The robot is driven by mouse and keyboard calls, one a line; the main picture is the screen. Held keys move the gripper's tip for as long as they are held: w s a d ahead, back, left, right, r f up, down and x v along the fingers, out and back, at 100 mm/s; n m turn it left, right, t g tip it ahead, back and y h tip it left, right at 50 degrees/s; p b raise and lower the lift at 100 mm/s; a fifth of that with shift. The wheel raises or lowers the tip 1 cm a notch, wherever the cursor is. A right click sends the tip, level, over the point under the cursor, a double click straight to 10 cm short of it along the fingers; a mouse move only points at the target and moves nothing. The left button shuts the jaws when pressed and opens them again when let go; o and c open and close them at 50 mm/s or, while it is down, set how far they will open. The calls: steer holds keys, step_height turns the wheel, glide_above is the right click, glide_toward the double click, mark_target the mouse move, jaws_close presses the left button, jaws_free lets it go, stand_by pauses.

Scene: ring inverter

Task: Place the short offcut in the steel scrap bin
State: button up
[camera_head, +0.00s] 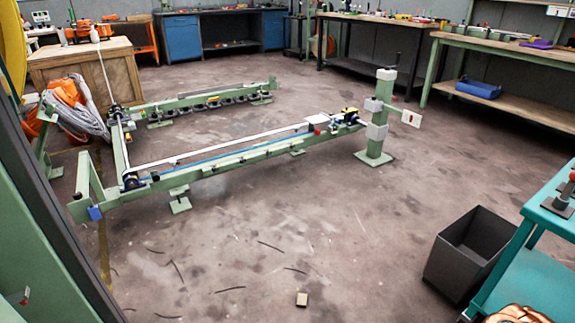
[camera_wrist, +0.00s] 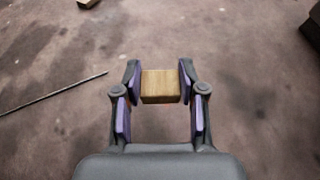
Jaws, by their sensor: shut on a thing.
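My gripper (camera_wrist: 160,82) is shut on a short wooden block (camera_wrist: 160,86), the offcut, in the wrist view. A purple-padded finger presses on each side of it, and the floor shows beyond. The steel scrap bin is a dark grey open-topped box (camera_head: 467,250) on the floor at the right in the head view. What looks like a corner of it (camera_wrist: 313,27) shows at the upper right of the wrist view. My gripper is not visible in the head view.
Another small block (camera_head: 302,299) lies on the floor; one also shows at the wrist view's top edge (camera_wrist: 87,3). Thin dark rods (camera_wrist: 55,93) lie about. A teal cart (camera_head: 540,275) stands right beside the bin. A green frame machine (camera_head: 230,165) stands behind. Floor between is mostly clear.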

steer(key=w+r, duration=1.4)
steer(key=r, duration=0.2)
steer(key=w+a+r, duration=0.3)
steer(key=w+r, duration=0.1)
steer(key=r, duration=0.5)
steer(key=w+a+r, duration=0.3)
steer(key=r, duration=0.6)
steer(key=s+a+r, duration=0.1)
steer(key=a+r, duration=0.3)
steer(key=r, duration=0.4)
steer(key=s+a+r+p, duration=0.1)
steer(key=s+a+r, duration=0.1)
steer(key=a+r, duration=0.45)
steer(key=s+a+r, duration=0.1)
steer(key=a+r, duration=0.1)
steer(key=r, duration=0.7)
step_height(320, 180, up, 38)
steer(key=p, duration=3.8)
steer(key=shift+a+m+h, duration=0.2)
steer(key=shift+m+h, duration=0.2)
